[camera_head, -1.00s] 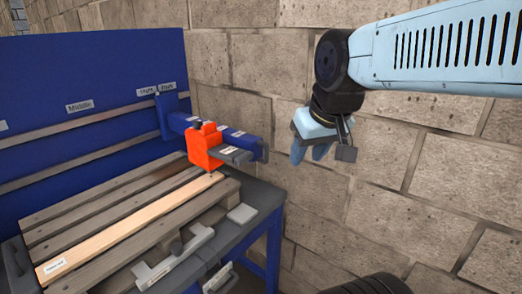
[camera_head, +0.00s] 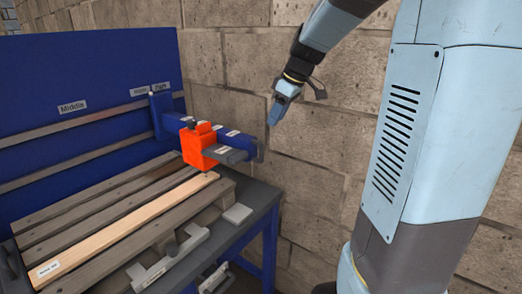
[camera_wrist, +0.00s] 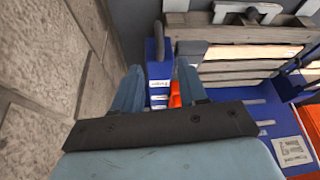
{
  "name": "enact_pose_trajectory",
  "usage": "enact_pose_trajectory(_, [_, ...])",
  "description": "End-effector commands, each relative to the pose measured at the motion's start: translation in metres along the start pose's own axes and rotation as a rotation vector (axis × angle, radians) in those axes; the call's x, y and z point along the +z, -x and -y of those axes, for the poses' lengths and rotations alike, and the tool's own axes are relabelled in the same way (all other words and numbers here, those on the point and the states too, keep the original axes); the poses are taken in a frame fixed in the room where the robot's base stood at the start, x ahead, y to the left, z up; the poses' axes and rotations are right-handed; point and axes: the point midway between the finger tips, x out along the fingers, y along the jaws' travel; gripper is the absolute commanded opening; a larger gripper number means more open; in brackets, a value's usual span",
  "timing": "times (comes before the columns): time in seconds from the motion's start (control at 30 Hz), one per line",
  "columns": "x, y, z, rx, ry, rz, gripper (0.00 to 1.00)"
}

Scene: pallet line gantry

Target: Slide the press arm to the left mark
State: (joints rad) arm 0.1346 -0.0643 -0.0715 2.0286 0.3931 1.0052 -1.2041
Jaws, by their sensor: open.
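The press arm (camera_head: 232,139) is a blue beam that sticks out from the blue back panel (camera_head: 60,75) at the panel's right end. An orange-red block (camera_head: 197,146) with a grey bar sits on it. My gripper (camera_head: 276,113) is open, pointing down, and appears just right of and above the beam's outer end in the head view. In the wrist view, the labelled beam (camera_wrist: 158,78) shows between the spread fingers of my gripper (camera_wrist: 156,85); I cannot tell if they touch it. A "Middle" label (camera_head: 72,106) is on the panel. No left mark is readable.
Grey rails (camera_head: 75,126) run along the panel. A wooden pallet (camera_head: 125,225) lies on the blue bench below, with grey clamp parts (camera_head: 175,258) along its front edge. A stone-block wall (camera_head: 320,160) stands close behind and to the right.

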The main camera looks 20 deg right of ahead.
Motion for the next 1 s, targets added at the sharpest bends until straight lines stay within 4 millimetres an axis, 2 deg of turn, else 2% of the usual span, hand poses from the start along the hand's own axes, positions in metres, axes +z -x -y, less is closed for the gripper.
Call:
enact_pose_trajectory(0.23, [-0.001, -0.021, -0.003, -0.005, 0.009, 0.0, 0.42])
enact_pose_trajectory(0.7, [-0.001, -0.102, -0.002, -0.006, 0.009, 0.001, 0.42])
enact_pose_trajectory(1.0, [-0.001, -0.134, -0.002, -0.003, 0.009, -0.001, 0.42])
